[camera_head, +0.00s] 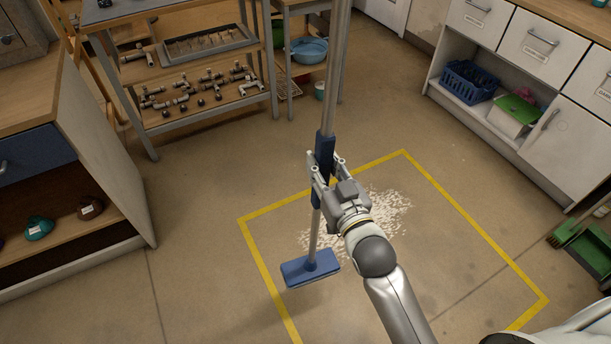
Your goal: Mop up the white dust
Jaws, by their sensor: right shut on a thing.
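White dust (388,212) lies scattered on the floor inside a yellow taped outline (463,205). My right gripper (324,172) is shut on the blue grip of the mop (325,148). The mop's grey pole runs up out of the top of the view. Its flat blue head (310,267) is at the lower left of the dust, near the left tape line; I cannot tell whether it touches the floor. My right gripper and arm hide part of the dust. My left gripper is not in view.
A metal shelf with pipe fittings (200,95) stands at the back left. A wooden-topped cabinet (70,150) is at the left. White cabinets (560,145) line the right, with a green dustpan (585,248) on the floor. The floor around the outline is mostly clear.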

